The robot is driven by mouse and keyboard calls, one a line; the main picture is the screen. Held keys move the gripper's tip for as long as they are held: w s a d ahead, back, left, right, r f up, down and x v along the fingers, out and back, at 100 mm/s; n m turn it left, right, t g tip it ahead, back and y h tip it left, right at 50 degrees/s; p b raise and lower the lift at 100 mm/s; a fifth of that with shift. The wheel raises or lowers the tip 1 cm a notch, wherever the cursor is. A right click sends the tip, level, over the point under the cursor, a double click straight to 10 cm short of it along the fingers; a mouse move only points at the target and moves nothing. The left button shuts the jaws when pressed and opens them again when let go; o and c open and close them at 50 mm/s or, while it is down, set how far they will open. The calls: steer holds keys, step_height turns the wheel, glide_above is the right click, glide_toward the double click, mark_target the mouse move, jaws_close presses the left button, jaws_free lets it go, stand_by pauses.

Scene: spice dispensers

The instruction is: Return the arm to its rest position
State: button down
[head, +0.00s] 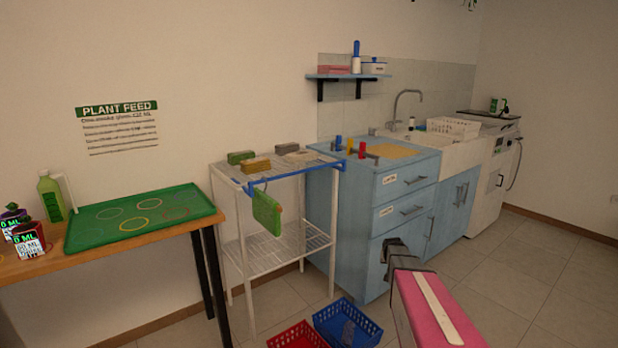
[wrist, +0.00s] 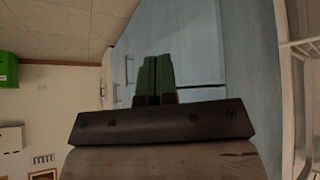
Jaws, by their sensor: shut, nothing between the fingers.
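My gripper (wrist: 156,78) shows in the wrist view with its two green fingers side by side and touching. It is shut and nothing is between the fingers. Beyond the fingers in that view is the front of the blue cabinet (wrist: 195,50), with handles at the left. In the head view the pink and white section of my arm (head: 437,308) reaches in from the bottom right. Its dark far end lies in front of the blue cabinet (head: 345,225). The fingertips cannot be made out clearly there.
A white wire rack (head: 240,243) with several sponges stands left of the cabinet. A red basket (head: 298,337) and a blue basket (head: 347,323) sit on the floor near my arm. A wooden table (head: 120,250) holds a green tray (head: 195,203). Tiled floor is open at right.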

steer(key=s+a+r+n+g, duration=0.1)
steer(key=s+a, duration=0.4)
steer(key=s, duration=0.5)
steer(key=s+a+r+g+y, duration=0.1)
steer(key=s+a+r+g, duration=0.2)
steer(key=s+a, duration=0.3)
steer(key=s+a+r+n+g+y, duration=0.1)
steer(key=s+a, duration=0.5)
steer(key=s, duration=0.8)
steer(key=shift+r+n+g, duration=0.3)
steer(key=shift+r+g, duration=0.25)
steer(key=shift+g, duration=0.25)
steer(key=shift+s+a, duration=0.1)
